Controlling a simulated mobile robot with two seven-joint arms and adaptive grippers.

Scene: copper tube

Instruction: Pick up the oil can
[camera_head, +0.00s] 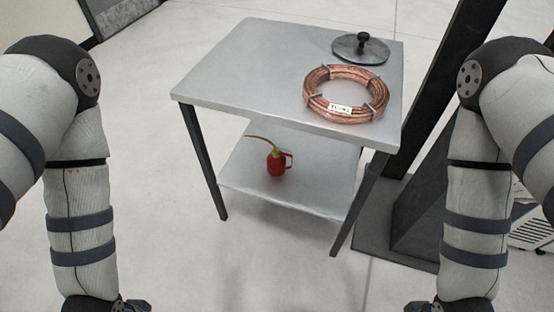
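The oil can (276,164) is small and red, with a thin yellowish spout pointing up and to the left and a red handle on its right. It stands upright on the lower shelf (300,194) of a metal table, below the table top. My two arms hang down at the left and right sides of the view, both well apart from the can and nearer to me than the table. Only dark parts at the ends of the arms show at the bottom edge. The fingers of both grippers are out of the picture.
A copper tube coil (318,104) with a white label lies on the table top (240,70). A dark round disc with a knob (360,48) is behind it. Dark posts (440,80) stand close to the table's right side. The floor in front is clear.

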